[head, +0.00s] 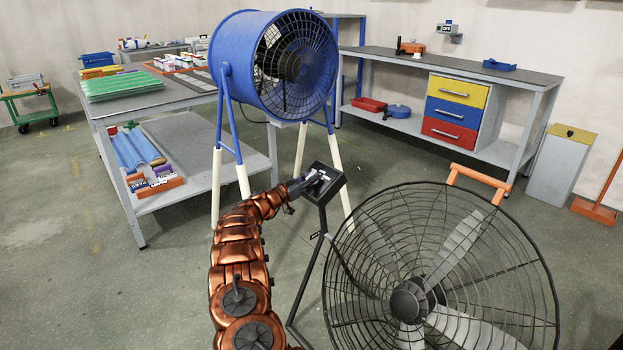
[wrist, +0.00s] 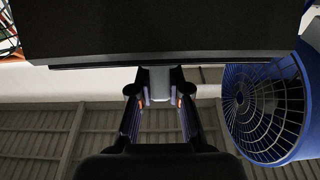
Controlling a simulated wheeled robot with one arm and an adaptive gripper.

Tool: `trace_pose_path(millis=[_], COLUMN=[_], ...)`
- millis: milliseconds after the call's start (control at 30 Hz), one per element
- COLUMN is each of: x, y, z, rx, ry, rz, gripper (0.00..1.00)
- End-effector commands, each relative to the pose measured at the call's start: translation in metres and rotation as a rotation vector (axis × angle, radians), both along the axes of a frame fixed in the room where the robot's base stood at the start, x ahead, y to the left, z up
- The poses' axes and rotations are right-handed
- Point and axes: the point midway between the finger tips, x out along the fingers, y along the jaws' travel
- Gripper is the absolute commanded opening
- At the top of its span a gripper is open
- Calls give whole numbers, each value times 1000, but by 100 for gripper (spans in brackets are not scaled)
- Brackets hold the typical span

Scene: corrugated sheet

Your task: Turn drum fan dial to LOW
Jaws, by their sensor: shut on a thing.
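The blue drum fan (head: 262,62) stands on blue and cream legs behind a black control box (head: 330,186), which sits on a dark post. The box's face carries small pale markings and knobs, too small to read. My gripper (head: 311,181) is at the box's left part. In the wrist view, my gripper (wrist: 160,97) is shut on a pale grey dial (wrist: 159,78), with one finger on each side. The dark box fills the top of that view, and the drum fan (wrist: 268,108) shows at right. The dial's setting and the LOW mark cannot be read.
A large black-caged fan (head: 440,275) stands close at front right. A workbench (head: 190,105) with green sheets (head: 122,86) is at left. Another bench (head: 470,67) with coloured drawers stands at the back right. Open floor (head: 80,260) lies at left.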

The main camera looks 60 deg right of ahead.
Motion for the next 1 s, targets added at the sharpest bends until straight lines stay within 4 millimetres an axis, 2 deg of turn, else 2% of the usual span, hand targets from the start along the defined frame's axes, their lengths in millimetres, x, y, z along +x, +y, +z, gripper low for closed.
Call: trace_pose_path(millis=[333,367,567,1000], x=[-3,-3,-1,2], y=[-2,-2,-1,6], z=[0,0,0,-1], rx=[1,1,1,2], ry=[-1,-1,-1,0], rz=[-6,-6,-3,1], gripper=[0,20,40,42])
